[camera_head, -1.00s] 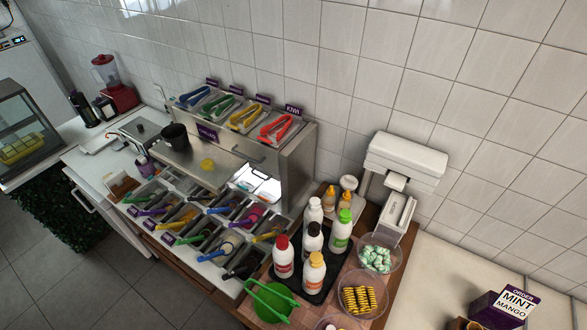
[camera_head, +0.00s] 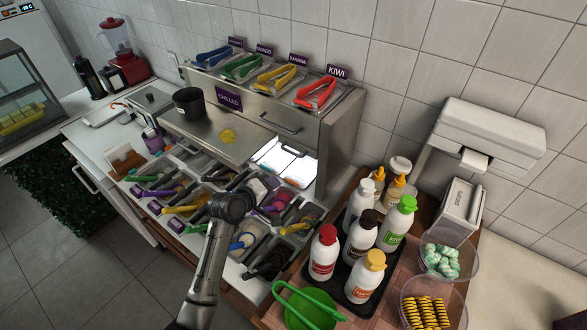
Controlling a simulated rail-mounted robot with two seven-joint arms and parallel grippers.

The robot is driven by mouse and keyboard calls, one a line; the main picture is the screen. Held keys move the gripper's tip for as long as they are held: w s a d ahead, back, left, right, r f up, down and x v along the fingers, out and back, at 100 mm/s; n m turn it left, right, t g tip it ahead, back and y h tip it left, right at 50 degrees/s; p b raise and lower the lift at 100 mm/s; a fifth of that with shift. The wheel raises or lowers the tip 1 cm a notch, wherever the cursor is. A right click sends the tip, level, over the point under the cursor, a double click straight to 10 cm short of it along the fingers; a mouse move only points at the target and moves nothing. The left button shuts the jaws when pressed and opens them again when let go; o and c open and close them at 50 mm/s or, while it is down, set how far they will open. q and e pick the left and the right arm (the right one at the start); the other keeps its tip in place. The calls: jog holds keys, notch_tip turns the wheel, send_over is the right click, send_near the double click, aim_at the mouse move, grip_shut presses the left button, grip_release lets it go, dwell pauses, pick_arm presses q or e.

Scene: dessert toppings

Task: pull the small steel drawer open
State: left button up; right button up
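The steel unit carries a CHILLED label and a drawer front (camera_head: 262,110) in its upper part. A bar handle (camera_head: 281,124) is on that front, which looks shut. Below it is a lit opening with pale containers. My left arm comes up from the bottom, with its gripper (camera_head: 251,191) over the topping bins, below and left of the lit opening. It is apart from the handle, and its fingers are too small and dark to make out. My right gripper is not in view.
Colored tongs lie on top of the unit. Several topping bins with spoons fill the counter in front. Sauce bottles (camera_head: 360,236) stand on a black tray at right.

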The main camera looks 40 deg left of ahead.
aim_at(292, 152)
pick_arm(q)
jog(key=w+a+n+b, duration=0.1)
jog(key=w, duration=0.4)
jog(key=w+a+f+n+t+b, duration=0.1)
jog(key=w+a+n+b, duration=0.1)
jog(key=w, duration=0.4)
jog(key=w+a+f+n+t+y+b, duration=0.1)
jog(key=w+a, duration=0.1)
jog(key=w, duration=0.4)
jog(key=shift+w+a, duration=0.1)
jog(key=shift+w+f+b, duration=0.1)
jog(key=shift+w+b, duration=0.15)
jog(key=shift+b, duration=0.05)
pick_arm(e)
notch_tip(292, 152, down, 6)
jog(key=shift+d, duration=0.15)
pick_arm(q)
jog(key=shift+c, duration=0.2)
jog(key=c, duration=0.6)
grip_shut()
